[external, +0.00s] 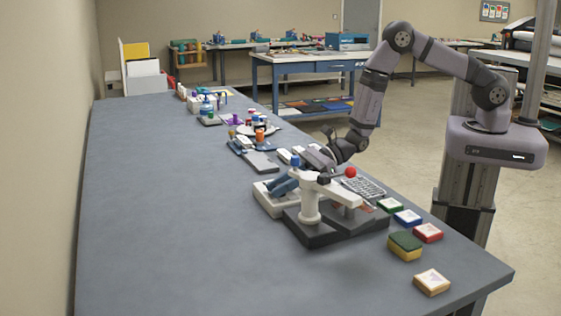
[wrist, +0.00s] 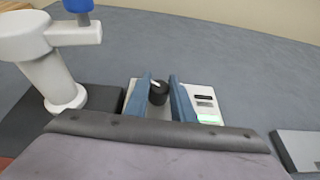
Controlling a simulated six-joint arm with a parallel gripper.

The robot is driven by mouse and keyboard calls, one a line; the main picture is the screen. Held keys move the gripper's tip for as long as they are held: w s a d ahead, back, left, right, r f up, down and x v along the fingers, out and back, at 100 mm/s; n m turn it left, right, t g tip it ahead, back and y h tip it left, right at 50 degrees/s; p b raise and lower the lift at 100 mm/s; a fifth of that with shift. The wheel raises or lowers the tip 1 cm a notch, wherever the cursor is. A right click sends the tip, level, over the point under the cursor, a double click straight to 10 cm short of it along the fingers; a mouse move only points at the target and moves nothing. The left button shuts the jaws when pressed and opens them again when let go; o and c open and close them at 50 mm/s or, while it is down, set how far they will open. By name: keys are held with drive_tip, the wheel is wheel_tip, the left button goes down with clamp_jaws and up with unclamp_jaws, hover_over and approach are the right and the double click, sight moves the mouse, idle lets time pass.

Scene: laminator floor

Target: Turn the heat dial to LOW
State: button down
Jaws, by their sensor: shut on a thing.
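The heat dial (wrist: 158,95) is a small black knob with a white mark on its top, on a white panel (wrist: 204,88). The mark lies toward the upper left of the knob in the wrist view. Beside it are a black label, a grey label and a lit green label (wrist: 209,118); their words are too small to read. My gripper (wrist: 161,90) has its blue fingers on both sides of the dial, shut on it. In the external view my gripper (external: 283,187) is over the white unit (external: 266,203), and its fingers hide the dial.
A white post with a side arm (wrist: 50,72) and blue cap (wrist: 78,5) stands close left of my gripper, on a dark base (external: 312,232). A grey block (wrist: 301,148) lies right. Coloured blocks (external: 405,245) sit near the front edge. The left table area is clear.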

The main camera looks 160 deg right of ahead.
drive_tip(key=shift+m+g+h, duration=0.3)
drive_tip(key=shift+m+h, duration=0.1)
drive_tip(key=c, duration=1.5)
unclamp_jaws()
drive_tip(key=shift+s+a+b, duration=0.1)
drive_tip(key=shift+b, duration=0.2)
drive_tip(key=shift+b+v, duration=1.15)
drive_tip(key=shift+v, duration=2.4)
drive_tip(key=shift+r, duration=0.15)
